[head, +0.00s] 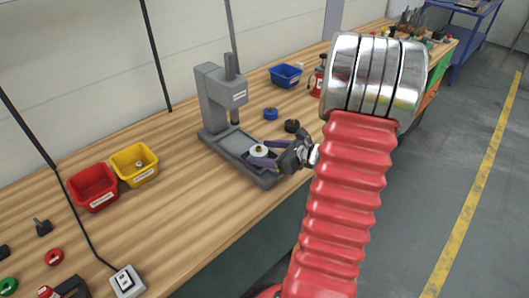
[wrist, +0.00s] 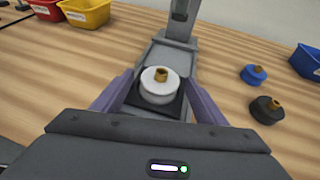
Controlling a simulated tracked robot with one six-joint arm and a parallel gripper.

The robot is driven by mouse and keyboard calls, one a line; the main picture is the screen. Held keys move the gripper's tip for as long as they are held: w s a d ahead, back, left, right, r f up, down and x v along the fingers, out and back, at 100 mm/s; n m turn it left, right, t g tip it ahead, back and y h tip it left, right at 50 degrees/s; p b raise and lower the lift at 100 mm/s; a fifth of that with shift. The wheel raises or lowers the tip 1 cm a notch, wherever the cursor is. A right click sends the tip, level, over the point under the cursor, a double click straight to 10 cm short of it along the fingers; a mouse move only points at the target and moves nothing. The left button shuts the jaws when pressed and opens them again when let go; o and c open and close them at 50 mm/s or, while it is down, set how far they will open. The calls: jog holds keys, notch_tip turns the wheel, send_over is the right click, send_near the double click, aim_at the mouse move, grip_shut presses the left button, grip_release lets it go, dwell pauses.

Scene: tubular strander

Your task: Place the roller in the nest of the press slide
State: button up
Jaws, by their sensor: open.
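A white roller (wrist: 158,88) with a brass hub sits on a dark square plate at the front of the grey press slide (wrist: 168,54). It looks upright. Whether it is fully seated in the nest cannot be seen. In the head view, the white roller (head: 259,150) shows low in front of the press (head: 221,103). My gripper (wrist: 160,82) is open, with one purple finger on each side of the roller; a gap shows on both sides. In the head view, my gripper (head: 264,154) reaches in from the right, low over the slide. The roller's underside is hidden.
A blue roller (wrist: 254,75) and a black roller (wrist: 266,110) stand on the bench right of the slide. A blue bin (head: 286,75) is behind them. A red bin (head: 93,187) and a yellow bin (head: 135,165) stand left of the press. Bare wood lies between.

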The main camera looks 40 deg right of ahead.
jog(key=v, duration=1.2)
dwell(0.6)
jog(key=w+a+r+n+g+y, duration=0.15)
jog(key=a+n+g, duration=0.25)
jog(key=a+n, duration=0.5)
jog(key=w+a+r+n+g+y, duration=0.15)
jog(key=a+n+g, duration=0.35)
jog(key=a, duration=0.8)
jog(key=s+a+r+n+h, duration=0.3)
jog(key=a+n, duration=0.3)
jog(key=n, duration=0.3)
jog(key=s+a+r+n+t+h, duration=0.1)
jog(key=s+a+r+n+h, duration=0.2)
jog(key=a+n, duration=0.3)
jog(key=s+r+n, duration=0.1)
jog(key=n, duration=0.3)
jog(key=shift+r, duration=0.15)
jog(key=shift+s, duration=0.1)
